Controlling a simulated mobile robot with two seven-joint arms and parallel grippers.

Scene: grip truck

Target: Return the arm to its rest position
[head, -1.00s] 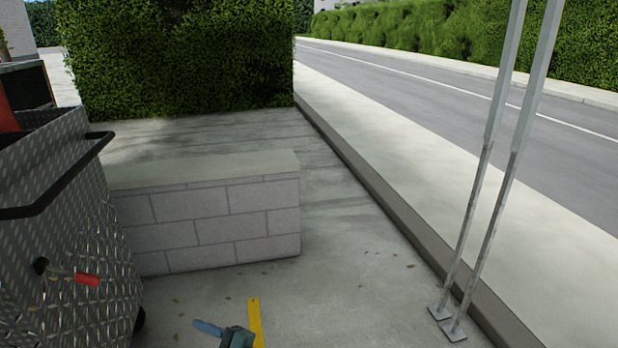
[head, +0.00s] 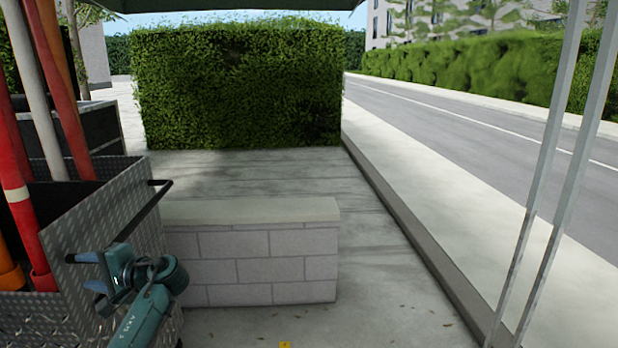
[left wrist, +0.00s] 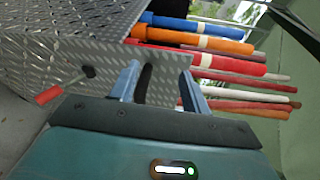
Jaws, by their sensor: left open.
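My left gripper (head: 80,272) is at the lower left of the head view, in front of the diamond-plate metal cart (head: 75,232). Its two blue fingers are apart with nothing held between them. The left wrist view also shows the open fingers (left wrist: 158,80), with the cart's patterned wall (left wrist: 85,48) beyond them. I cannot tell how close the fingertips are to the wall. Part of my teal left arm shows below the gripper in the head view. My right gripper is not in view.
Red and orange poles (head: 62,90) stand in the cart, which has a black handle bar (head: 135,215). A red-handled lever (left wrist: 50,95) sticks out of its wall. A low block wall (head: 262,262) stands right of the cart. Thin metal posts (head: 540,190) stand at right.

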